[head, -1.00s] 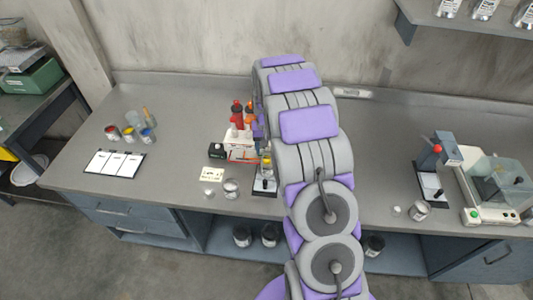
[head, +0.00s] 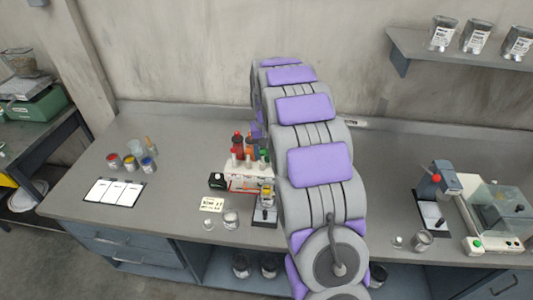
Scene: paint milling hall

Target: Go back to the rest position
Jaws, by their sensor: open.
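My arm rises from the bottom centre of the head view, in grey and purple segments, and curves over the bench (head: 385,165). Its far end bends down behind its own links. My gripper is hidden there, and I cannot see its fingers or anything between them.
Left of my arm are a rack of bottles (head: 243,180), a small press stand (head: 265,208), paint cups (head: 130,163) and a white card panel (head: 115,192). To the right are another press stand (head: 432,205) and a clear-covered machine (head: 495,210). A wall shelf (head: 450,48) holds cans.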

